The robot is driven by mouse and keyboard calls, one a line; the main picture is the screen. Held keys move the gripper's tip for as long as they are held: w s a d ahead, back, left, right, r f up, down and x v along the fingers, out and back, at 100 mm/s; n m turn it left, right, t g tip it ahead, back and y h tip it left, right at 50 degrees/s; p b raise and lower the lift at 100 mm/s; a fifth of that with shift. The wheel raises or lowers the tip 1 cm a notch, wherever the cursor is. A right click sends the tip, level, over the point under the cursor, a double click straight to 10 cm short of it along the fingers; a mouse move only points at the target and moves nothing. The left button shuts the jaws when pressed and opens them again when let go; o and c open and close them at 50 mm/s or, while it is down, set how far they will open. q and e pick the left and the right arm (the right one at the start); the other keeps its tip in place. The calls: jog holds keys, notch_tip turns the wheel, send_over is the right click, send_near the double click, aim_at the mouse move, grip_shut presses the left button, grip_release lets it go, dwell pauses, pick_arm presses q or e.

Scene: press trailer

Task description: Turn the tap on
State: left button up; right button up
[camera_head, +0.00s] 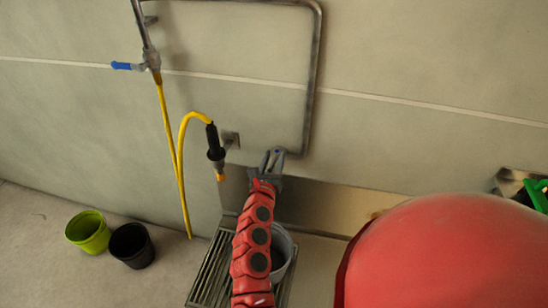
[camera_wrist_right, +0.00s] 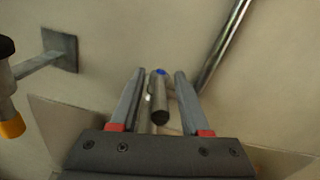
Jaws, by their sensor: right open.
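A metal tap spout (camera_wrist_right: 160,104) with a small blue mark on top shows in the right wrist view, between the fingers of my right gripper (camera_wrist_right: 154,98). The fingers stand open on both sides of it, apart from it. In the head view my right gripper (camera_head: 272,160) is at the wall above the sink and hides this tap. A valve (camera_head: 151,58) with a blue lever (camera_head: 122,66) sits on the pipe at upper left, the lever pointing left. My left gripper is not in view.
A yellow hose (camera_head: 165,120) runs from the valve to a black spray nozzle (camera_head: 214,142) on a wall bracket. A grey bucket (camera_head: 283,246) stands on a slatted grate (camera_head: 209,272). Green (camera_head: 88,231) and black (camera_head: 131,245) pots stand left. A metal pipe (camera_head: 314,80) runs along the wall.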

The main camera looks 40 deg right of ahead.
grip_shut()
dwell(1.4)
